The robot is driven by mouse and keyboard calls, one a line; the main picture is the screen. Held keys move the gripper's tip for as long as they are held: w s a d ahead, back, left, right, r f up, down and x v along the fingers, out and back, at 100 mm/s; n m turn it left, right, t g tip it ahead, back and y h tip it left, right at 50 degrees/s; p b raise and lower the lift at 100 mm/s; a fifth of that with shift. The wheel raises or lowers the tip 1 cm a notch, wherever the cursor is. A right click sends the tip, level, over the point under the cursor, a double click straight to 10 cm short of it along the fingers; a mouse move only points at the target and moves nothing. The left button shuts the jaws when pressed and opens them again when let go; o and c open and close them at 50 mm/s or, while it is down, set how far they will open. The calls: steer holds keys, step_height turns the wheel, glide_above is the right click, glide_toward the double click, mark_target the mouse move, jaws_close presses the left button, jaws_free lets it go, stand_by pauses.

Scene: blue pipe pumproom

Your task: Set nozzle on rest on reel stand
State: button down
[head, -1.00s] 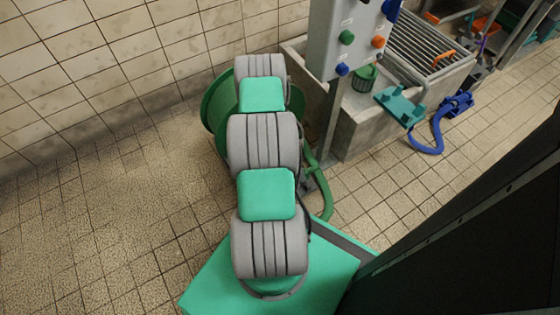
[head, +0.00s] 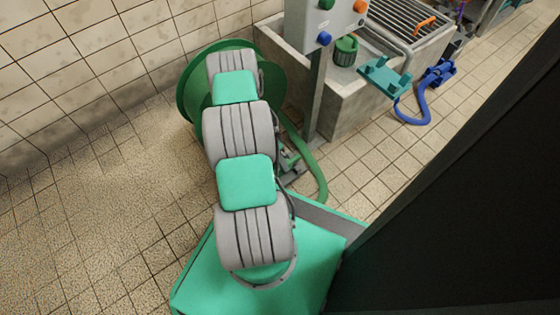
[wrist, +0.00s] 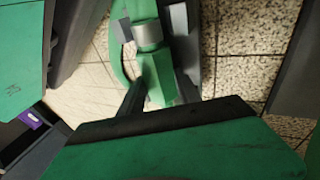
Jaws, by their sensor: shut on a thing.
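The green nozzle with a grey collar (wrist: 152,62) shows at the top middle of the wrist view. My gripper (wrist: 160,95) is shut on it; its dark fingers lie on either side. In the head view my arm hides the gripper and the nozzle. The green hose reel (head: 191,88) stands by the wall, partly behind my arm. A green hose (head: 313,168) curves down on its right. A dark part of what looks like the reel stand (head: 290,163) shows beside the hose. I cannot make out the rest.
A concrete trough (head: 350,103) with a grating (head: 398,28) stands right of the reel, behind a grey control box (head: 322,22) on a post. A teal bracket (head: 384,76) and a blue hose (head: 424,104) are at its right. Tiled floor (head: 85,215) is clear at left.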

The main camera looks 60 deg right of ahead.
steer(key=shift+f, duration=0.4)
steer(key=c, duration=0.8)
jaws_free()
steer(key=shift+o, duration=0.2)
